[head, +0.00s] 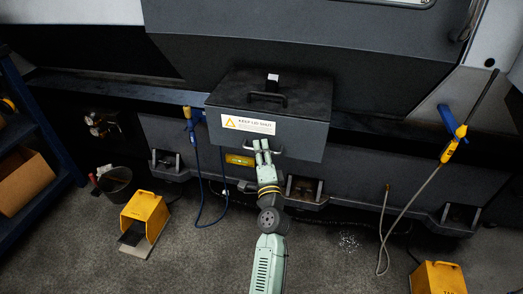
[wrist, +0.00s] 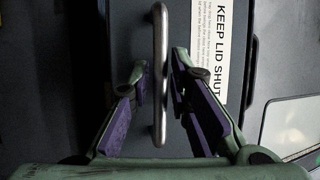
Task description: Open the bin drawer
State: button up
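The bin drawer (head: 225,125) is a dark grey box with a black lid, standing out from the machine's front in the head view. Its face carries a white "KEEP LID SHUT" label (head: 248,125). A metal bar handle (head: 277,150) sits low on that face, partly hidden by my fingers. In the wrist view the handle (wrist: 160,60) runs upright between my two fingers, with a gap on each side. My gripper (wrist: 160,75) is open around the handle and not closed on it. It also shows in front of the bin in the head view (head: 263,147).
A yellow foot pedal (head: 145,215) and a dark bucket (head: 115,183) stand on the floor at left. A blue air hose (head: 197,190) hangs left of the bin. The floor beside my arm is mostly clear.

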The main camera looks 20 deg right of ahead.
grip_shut()
dwell(0.6)
